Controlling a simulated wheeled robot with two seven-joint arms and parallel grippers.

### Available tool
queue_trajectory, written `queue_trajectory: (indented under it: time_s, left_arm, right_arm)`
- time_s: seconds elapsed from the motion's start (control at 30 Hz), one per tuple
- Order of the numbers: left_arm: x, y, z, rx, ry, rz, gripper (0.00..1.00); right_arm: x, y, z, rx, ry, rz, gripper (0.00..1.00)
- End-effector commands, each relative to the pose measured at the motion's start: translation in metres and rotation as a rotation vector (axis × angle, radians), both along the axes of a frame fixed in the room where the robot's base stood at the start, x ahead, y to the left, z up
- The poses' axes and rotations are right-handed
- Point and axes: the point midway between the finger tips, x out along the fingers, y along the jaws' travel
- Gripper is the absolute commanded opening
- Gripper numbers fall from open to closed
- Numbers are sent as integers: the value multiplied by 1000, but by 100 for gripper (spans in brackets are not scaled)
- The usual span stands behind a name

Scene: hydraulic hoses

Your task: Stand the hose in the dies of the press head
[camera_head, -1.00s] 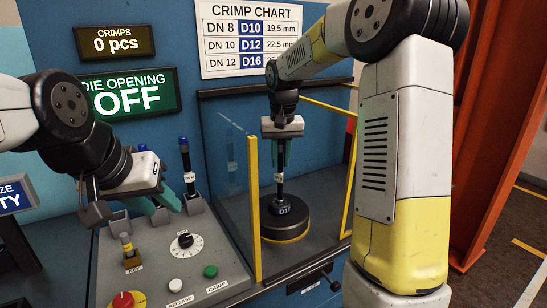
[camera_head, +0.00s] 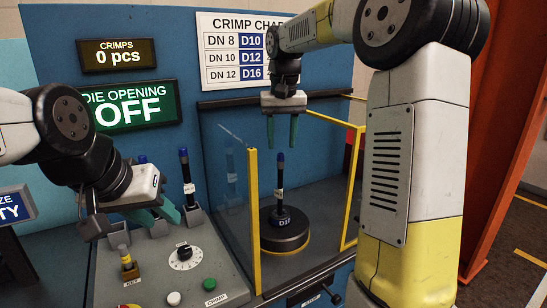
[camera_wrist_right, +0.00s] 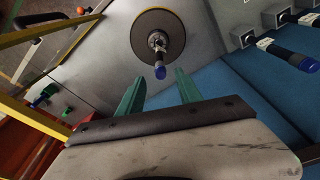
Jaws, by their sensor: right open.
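The hose (camera_head: 280,184) is a black tube with a blue top end and a pale label. It stands upright in the middle of the round dark press head (camera_head: 297,238), which carries a D-number label. The right wrist view also shows the hose (camera_wrist_right: 159,58) at the centre of the round press head (camera_wrist_right: 140,32). My right gripper (camera_head: 282,146) is open and empty above the hose, its teal fingers apart and clear of it. My left gripper (camera_head: 172,216) is at the left over the control panel; its teal fingers show, but their gap is unclear.
A yellow-edged clear guard (camera_head: 253,220) stands left of the press head. More blue-ended hoses stand in holders, one (camera_head: 186,175) near my left gripper. The panel has a dial (camera_head: 185,253), a green button (camera_head: 209,284) and a key (camera_head: 126,256). The display (camera_head: 130,108) reads OFF.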

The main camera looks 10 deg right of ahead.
Motion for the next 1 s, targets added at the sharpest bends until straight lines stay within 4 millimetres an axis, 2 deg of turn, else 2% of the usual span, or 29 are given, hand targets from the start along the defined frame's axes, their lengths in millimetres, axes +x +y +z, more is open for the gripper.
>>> queue_trajectory:
  time_s: [0.1, 0.27, 0.37, 0.47, 0.63, 0.8, 0.9, 1.0]
  left_arm:
    - [0, 0, 0, 0, 0, 0, 36]
    - [0, 0, 0, 0, 0, 0, 36]
    - [0, 0, 0, 0, 0, 0, 36]
    - [0, 0, 0, 0, 0, 0, 36]
    - [0, 0, 0, 0, 0, 0, 36]
    - [0, 0, 0, 0, 0, 0, 36]
    - [0, 0, 0, 0, 0, 0, 36]
    - [0, 0, 0, 0, 0, 0, 36]
  right_arm:
    - [-2, 0, 18, 0, -1, 1, 42]
    - [-6, 0, 30, 1, -3, 2, 42]
    - [-20, -2, 36, 7, -22, 10, 42]
    - [-49, -7, 40, 22, -62, 25, 42]
    - [-118, -17, 34, 66, -164, 52, 42]
    - [-185, -22, 9, 116, -271, 68, 42]
    - [-217, -23, -10, 141, -324, 71, 42]
    - [-239, -23, -27, 161, -364, 73, 42]
